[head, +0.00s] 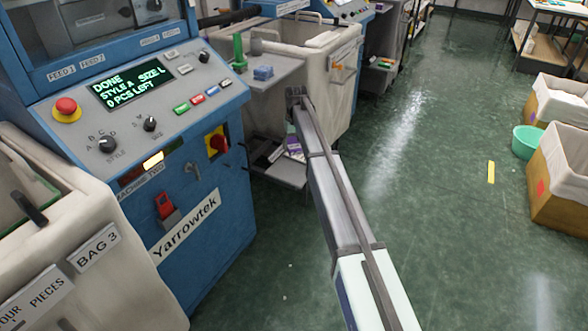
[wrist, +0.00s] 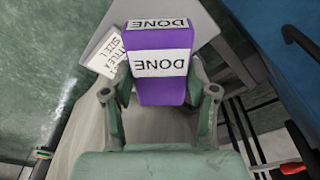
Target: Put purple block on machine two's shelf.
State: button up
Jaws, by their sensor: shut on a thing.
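The purple block (wrist: 160,85) bears white labels reading DONE. In the wrist view it stands between the two fingers of my gripper (wrist: 160,112), which is shut on it. A grey shelf surface (wrist: 205,22) lies behind the block; I cannot tell whether they touch. In the head view a small purple patch, likely the block (head: 294,147), shows beside my arm above a low grey shelf (head: 285,172). My gripper is mostly hidden there. The near blue machine (head: 205,215) has a screen reading DONE, 0 PCS LEFT; its small nameplate is hard to read.
A white card (wrist: 108,52) lies beside the block. A cloth bag marked BAG 3 (head: 120,280) stands at left.

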aim_at(293, 172)
notch_tip(293, 172, down, 13)
jog(key=shift+r+b, duration=0.2)
jog(key=shift+b, duration=0.5)
jog(key=o, duration=1.2)
jog(key=shift+f, duration=0.1)
jog(key=shift+o, duration=0.2)
